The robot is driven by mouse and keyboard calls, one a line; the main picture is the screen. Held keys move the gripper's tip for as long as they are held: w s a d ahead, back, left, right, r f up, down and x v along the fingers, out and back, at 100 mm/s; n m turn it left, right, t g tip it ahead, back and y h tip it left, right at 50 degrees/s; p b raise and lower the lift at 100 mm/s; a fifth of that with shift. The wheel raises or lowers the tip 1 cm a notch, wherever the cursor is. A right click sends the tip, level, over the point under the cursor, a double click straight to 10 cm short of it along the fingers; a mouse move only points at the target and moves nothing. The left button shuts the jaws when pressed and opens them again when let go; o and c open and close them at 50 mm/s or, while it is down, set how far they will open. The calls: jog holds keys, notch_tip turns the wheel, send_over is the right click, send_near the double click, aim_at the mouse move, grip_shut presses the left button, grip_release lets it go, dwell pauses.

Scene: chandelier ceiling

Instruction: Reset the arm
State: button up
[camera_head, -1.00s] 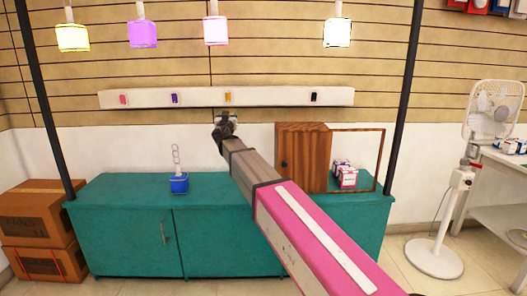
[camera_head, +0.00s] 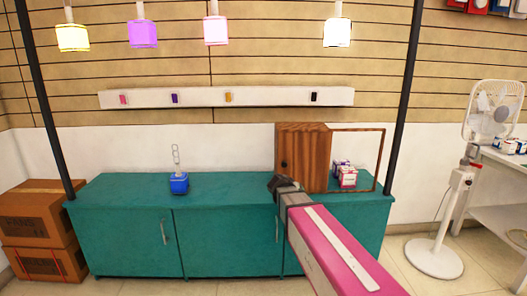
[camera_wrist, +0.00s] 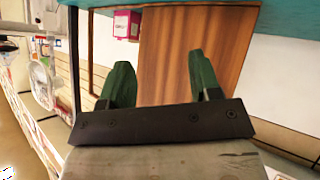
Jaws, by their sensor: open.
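My arm reaches in from the lower right in the head view, with a pink and white link. My gripper (camera_head: 279,184) is over the right part of the teal cabinet top (camera_head: 230,187), in front of the wooden box. In the wrist view my gripper (camera_wrist: 155,85) shows two dark green fingers set wide apart, open and empty. The wooden door (camera_wrist: 190,50) fills the space beyond the fingers. In the head view the fingertips are too small to make out.
A brown wooden box (camera_head: 303,158) with an open frame stands on the cabinet, small boxes (camera_head: 347,177) beside its door. A blue container (camera_head: 179,183) stands left. Four-switch strip aside, a white fan (camera_head: 435,255) stands right; cardboard boxes (camera_head: 42,215) stack left. The cabinet's middle is clear.

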jog(key=s+d+f+n+g+y, duration=0.1)
jog(key=s+d+f+g+y, duration=0.1)
jog(key=s+f, duration=0.6)
jog(key=s+d+f+n+g+y, duration=0.2)
jog(key=s+f+g, duration=0.4)
jog(key=s, duration=0.9)
notch_tip(320, 180, down, 2)
jog(key=d+y, duration=0.1)
jog(key=y, duration=0.1)
jog(key=shift+s+f+g+y, duration=0.2)
jog(key=shift+g+y, duration=0.1)
jog(key=shift+g, duration=0.1)
